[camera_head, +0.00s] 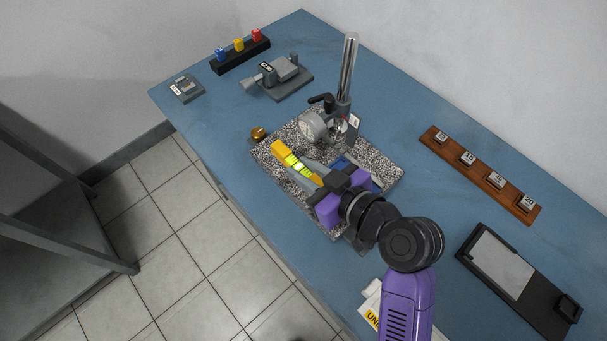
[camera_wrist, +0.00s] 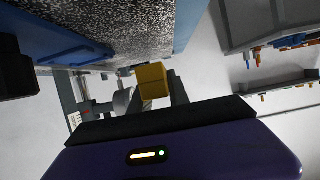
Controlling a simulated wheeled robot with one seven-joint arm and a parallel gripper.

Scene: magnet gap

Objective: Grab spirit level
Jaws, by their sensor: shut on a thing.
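The spirit level (camera_head: 296,162) is a yellow bar with a bright green vial. My gripper (camera_head: 311,172) is shut on it, over the front part of the speckled granite plate (camera_head: 383,165). In the wrist view the yellow end of the level (camera_wrist: 152,80) shows between my fingers (camera_wrist: 160,92). The level's right part is partly hidden by my gripper in the head view. I cannot tell whether the level touches the plate.
A dial gauge (camera_head: 313,126) on a steel post (camera_head: 347,70) stands on the plate just behind the level. A brass knob (camera_head: 259,134) sits at the plate's left. A vise (camera_head: 280,72), a wooden rack (camera_head: 480,174) and a black tray (camera_head: 503,262) stand on the blue table (camera_head: 225,118).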

